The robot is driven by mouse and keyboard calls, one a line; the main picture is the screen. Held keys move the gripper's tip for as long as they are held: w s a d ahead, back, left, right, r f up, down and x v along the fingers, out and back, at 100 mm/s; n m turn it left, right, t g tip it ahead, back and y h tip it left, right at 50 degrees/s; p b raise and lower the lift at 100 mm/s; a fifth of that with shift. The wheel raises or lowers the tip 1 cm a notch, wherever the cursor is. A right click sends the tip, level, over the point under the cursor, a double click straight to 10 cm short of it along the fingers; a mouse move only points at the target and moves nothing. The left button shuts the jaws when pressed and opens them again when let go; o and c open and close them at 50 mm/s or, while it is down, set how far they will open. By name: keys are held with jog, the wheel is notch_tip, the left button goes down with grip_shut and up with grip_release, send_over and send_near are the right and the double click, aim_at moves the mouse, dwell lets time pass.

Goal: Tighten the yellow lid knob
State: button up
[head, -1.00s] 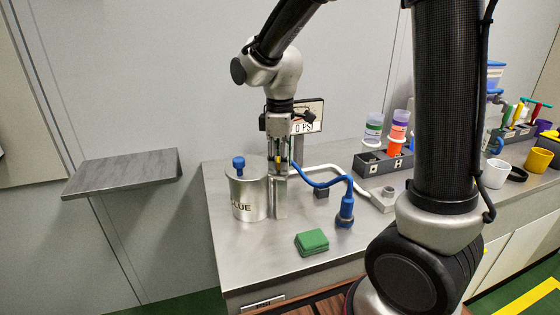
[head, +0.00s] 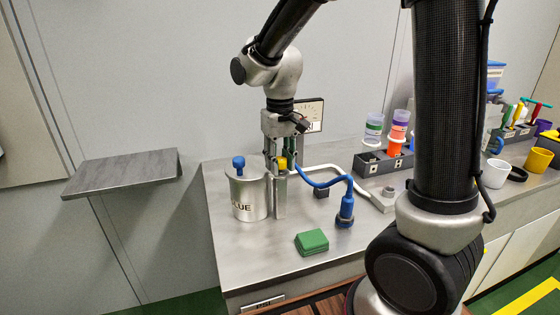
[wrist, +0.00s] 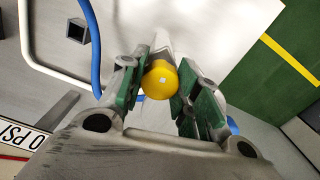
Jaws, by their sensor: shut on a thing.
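The yellow lid knob (head: 282,164) sits at the top of a narrow metal upright (head: 281,200), just right of the silver glue pot (head: 247,200). My gripper (head: 281,160) points down from above with its fingers on either side of the knob. In the wrist view, the round yellow knob (wrist: 160,80) with a small pale mark on top lies between the green-padded fingers (wrist: 163,90), which are shut on it. Its lower part and the parts below are largely hidden.
A blue knob (head: 238,162) stands on the pot's lid. A blue hose (head: 325,183) curves close by on the right. A green block (head: 312,241) lies on the bench in front. A gauge sign (head: 312,112) stands behind my gripper. A grey shelf (head: 124,171) is at left.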

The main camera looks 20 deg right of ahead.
aim_at(280, 159)
jog(key=shift+m, duration=0.9)
jog(key=shift+r, duration=0.1)
jog(key=o, duration=1)
notch_tip(280, 159, up, 12)
jog(key=shift+f, duration=0.1)
